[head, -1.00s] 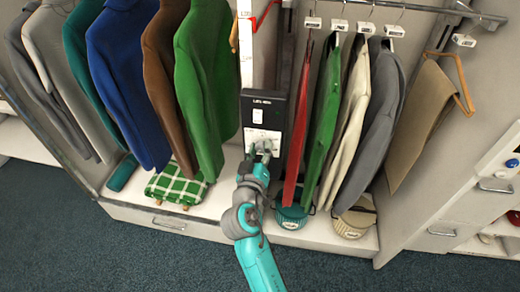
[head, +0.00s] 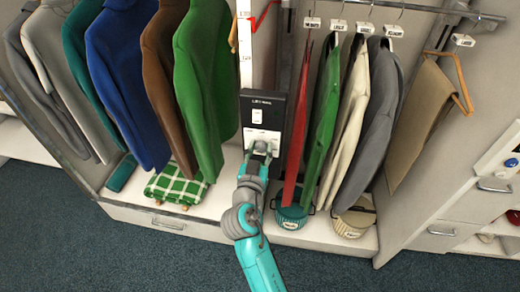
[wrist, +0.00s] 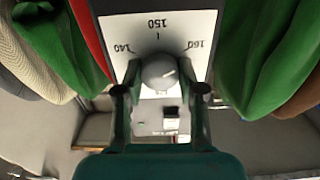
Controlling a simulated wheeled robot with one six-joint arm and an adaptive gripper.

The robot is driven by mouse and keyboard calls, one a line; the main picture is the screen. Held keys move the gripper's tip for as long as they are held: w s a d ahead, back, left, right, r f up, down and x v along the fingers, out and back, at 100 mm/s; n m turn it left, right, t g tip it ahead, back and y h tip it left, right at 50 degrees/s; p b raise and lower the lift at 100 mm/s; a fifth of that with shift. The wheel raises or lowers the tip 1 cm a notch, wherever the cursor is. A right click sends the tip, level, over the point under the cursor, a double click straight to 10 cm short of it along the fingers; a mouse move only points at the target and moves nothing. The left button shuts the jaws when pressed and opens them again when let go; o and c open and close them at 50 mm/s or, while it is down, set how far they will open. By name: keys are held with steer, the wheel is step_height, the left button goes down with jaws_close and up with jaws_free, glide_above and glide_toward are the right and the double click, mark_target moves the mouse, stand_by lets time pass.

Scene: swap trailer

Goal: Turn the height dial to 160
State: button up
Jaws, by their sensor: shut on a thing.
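The height dial (wrist: 158,70) is a round grey knob on a white scale plate (wrist: 190,28) marked 140, 150 and 160. In the wrist view 140 is at the left, 150 at the top and 160 at the right. My gripper (wrist: 159,88) is shut on the knob, one finger on each side. The knob's pointer cannot be made out. In the head view my gripper (head: 261,153) is at the lower part of the black lift panel (head: 279,103), covering the dial.
A green jacket (head: 203,90) hangs close left of the panel. Red trousers (head: 296,130) and green trousers (head: 322,125) hang close to its right. A green checked cloth (head: 177,187) and a teal basket (head: 291,216) rest on the shelf below.

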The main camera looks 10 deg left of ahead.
steer(key=shift+f, duration=0.15)
steer(key=o, duration=1.1)
steer(key=shift+o, duration=0.2)
steer(key=s, duration=1.2)
steer(key=shift+a, duration=0.2)
